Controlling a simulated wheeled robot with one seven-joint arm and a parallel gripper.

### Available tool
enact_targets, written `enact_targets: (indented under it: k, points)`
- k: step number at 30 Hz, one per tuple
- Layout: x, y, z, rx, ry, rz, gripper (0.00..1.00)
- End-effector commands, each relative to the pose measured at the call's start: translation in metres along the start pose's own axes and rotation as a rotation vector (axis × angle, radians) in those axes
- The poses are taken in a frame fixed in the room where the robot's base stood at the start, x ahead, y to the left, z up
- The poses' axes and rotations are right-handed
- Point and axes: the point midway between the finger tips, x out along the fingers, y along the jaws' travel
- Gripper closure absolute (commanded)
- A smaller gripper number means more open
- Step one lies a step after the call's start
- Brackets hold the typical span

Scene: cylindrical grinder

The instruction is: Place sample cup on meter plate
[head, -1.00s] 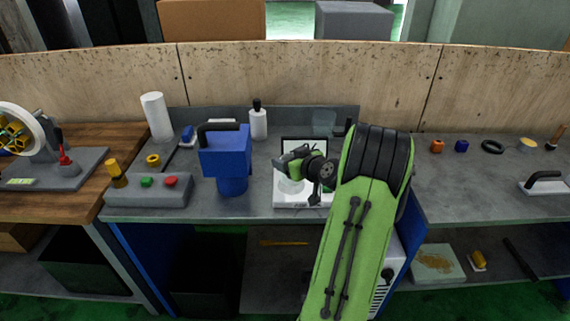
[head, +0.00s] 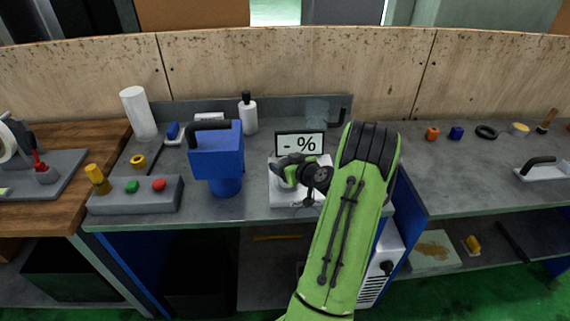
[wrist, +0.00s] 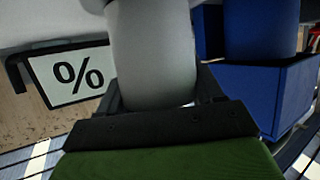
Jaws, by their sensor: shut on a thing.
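The white meter (head: 283,200) stands on the middle bench, with an upright display (head: 300,144) behind it reading "- %". My gripper (head: 290,170) is over the meter's white base, in front of the display. In the wrist view my gripper (wrist: 155,98) is shut on the pale grey sample cup (wrist: 153,50), which sits between the fingers. Part of the display (wrist: 72,76) shows beside it at left. The cup is mostly hidden by my gripper in the head view. I cannot tell whether its bottom touches the meter plate.
A blue jug-like container (head: 217,155) with a black handle stands close left of the meter. A grey button box (head: 135,195) is farther left. A white bottle (head: 248,115) stands behind. The right bench has free room in front of several small items.

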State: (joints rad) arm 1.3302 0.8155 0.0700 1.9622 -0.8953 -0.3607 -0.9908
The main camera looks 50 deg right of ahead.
Motion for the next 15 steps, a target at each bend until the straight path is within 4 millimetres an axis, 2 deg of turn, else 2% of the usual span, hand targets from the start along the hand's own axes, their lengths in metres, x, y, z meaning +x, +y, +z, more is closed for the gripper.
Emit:
enact_targets:
  k: [5, 6, 11, 15]
  points:
    - [0.0014, -0.0002, 0.0028, -0.001, 0.001, 0.0, 0.69]
    - [0.0015, -0.0002, 0.003, -0.001, 0.0, 0.0, 0.33]
    - [0.001, -0.0003, 0.0019, 0.0, 0.0, -0.001, 0.09]
    - [0.001, -0.0003, 0.0018, 0.0, 0.0, -0.001, 0.09]
